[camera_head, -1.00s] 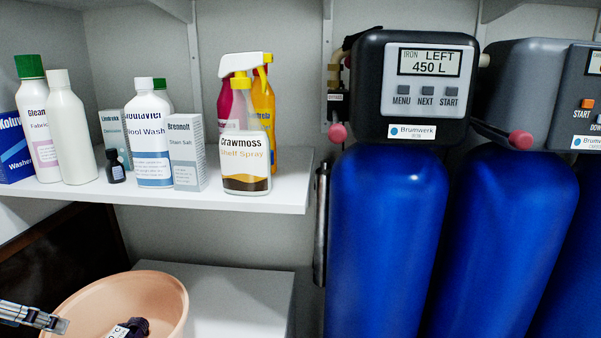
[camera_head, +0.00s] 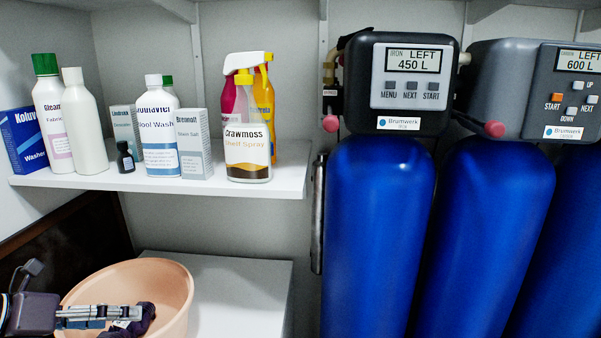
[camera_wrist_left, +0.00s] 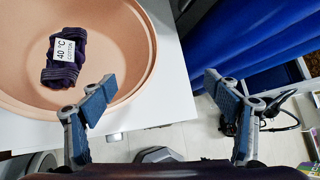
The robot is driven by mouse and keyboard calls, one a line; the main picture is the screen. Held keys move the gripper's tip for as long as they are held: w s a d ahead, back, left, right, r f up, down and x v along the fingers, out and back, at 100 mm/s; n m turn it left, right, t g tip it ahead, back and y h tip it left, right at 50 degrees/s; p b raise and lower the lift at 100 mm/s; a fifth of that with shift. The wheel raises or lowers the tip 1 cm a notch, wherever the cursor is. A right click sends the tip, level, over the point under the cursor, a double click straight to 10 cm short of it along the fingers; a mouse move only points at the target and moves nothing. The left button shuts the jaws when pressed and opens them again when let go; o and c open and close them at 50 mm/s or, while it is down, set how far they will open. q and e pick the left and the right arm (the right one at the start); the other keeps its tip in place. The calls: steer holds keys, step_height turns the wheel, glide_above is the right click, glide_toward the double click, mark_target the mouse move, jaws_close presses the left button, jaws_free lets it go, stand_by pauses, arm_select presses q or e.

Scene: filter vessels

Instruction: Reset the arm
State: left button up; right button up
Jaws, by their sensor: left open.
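My left gripper (camera_head: 98,316) comes in from the lower left, in front of the peach basin (camera_head: 178,283). In the left wrist view its two fingers (camera_wrist_left: 158,88) stand wide apart with nothing between them. A dark rolled cloth item with a white "40 °C" label (camera_wrist_left: 64,57) lies in the basin, to the left of the fingers. In the head view the dark item (camera_head: 146,318) is partly hidden behind the gripper. My right gripper is in neither view.
A white shelf (camera_head: 285,180) with bottles, boxes and a Crawmoss spray (camera_head: 247,150) is above the basin. A white surface (camera_head: 245,280) is bare right of it. Blue filter vessels (camera_head: 375,230) with control heads (camera_head: 400,80) fill the right side.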

arm_select(q)
steer(key=w+d+f+n+t, duration=0.1)
steer(key=w+d+n+t, duration=0.3)
steer(key=d+n+t, duration=0.65)
steer(key=s+a+f+n+g+y, duration=0.1)
steer(key=s+f+n+g+y, duration=0.35)
steer(key=f+n, duration=0.4)
steer(key=s+a+f+n+g+y, duration=0.25)
steer(key=s+f+n+y, duration=0.2)
steer(key=f+n, duration=0.4)
steer(key=s+d+f+n+g+h, duration=0.1)
steer(key=s+d+f+n+g, duration=0.25)
steer(key=s, duration=0.65)
steer(key=s+d+f+n+g+h, duration=0.25)
steer(key=s+d+f+g, duration=0.25)
steer(key=s, duration=0.6)
step_height(320, 180, down, 27)
steer(key=s, duration=0.2)
steer(key=s+a+f+g, duration=0.1)
steer(key=s+f, duration=0.6)
steer(key=s, duration=0.1)
steer(key=s+a+f+g+y, duration=0.1)
steer(key=s+a+f, duration=0.1)
steer(key=s+f, duration=0.6)
steer(key=shift+a+f, duration=0.25)
steer(key=shift+a, duration=0.05)
steer(key=shift+s, duration=0.1)
